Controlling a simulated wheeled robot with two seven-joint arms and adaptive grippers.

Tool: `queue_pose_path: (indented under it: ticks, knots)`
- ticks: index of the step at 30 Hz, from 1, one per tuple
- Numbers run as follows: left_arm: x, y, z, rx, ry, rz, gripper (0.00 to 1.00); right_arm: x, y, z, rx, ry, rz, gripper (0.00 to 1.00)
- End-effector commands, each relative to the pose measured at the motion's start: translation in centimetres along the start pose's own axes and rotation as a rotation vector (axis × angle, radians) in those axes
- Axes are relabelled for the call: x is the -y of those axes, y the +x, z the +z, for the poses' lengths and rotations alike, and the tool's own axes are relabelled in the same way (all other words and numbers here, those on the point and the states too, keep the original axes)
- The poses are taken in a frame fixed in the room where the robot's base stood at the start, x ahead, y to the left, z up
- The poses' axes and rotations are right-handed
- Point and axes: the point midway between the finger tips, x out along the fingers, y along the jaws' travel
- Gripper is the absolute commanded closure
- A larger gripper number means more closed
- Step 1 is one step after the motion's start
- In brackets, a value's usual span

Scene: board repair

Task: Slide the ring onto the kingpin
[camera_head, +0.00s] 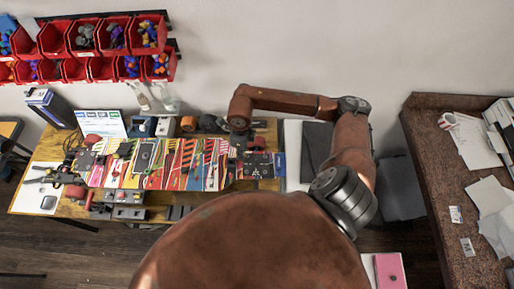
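I cannot make out the ring or the kingpin; both are too small or hidden in the head view. A copper-brown arm of mine curves up on the right and bends left over the workbench (22,203). Its far end hangs down over the right part of the bench, and a small dark shape there, seemingly my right gripper (240,142), blends with the things below. I cannot tell its fingers or whether it holds anything. My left gripper is not in view.
Red bins (85,37) hang on the wall at upper left. A laptop-like screen (101,123) stands at the back. A brown counter (440,170) with papers is at right. My large arm link covers the bottom middle.

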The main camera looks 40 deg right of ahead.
Motion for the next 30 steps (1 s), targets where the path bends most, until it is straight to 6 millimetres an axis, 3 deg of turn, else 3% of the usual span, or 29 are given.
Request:
queue_pose_path:
  ticks: [1, 6, 13, 18, 30]
  knots:
    - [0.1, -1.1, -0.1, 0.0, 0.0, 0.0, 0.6, 0.1, -0.2, -0.7, -0.005, 0.131, 0.001, 0.97]
    - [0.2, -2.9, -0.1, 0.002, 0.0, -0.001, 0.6, 0.9, 0.3, -2.7, -0.014, 0.583, -0.01, 0.97]
    - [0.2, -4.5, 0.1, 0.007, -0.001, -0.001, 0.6, 1.5, 1.0, -4.8, -0.02, 1.018, -0.027, 0.97]
    - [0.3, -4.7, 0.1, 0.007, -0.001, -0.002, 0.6, 1.8, 1.3, -5.4, -0.019, 1.148, -0.035, 0.97]
    - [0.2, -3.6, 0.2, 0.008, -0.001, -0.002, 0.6, 1.8, 3.1, -5.6, -0.02, 1.162, -0.036, 0.97]
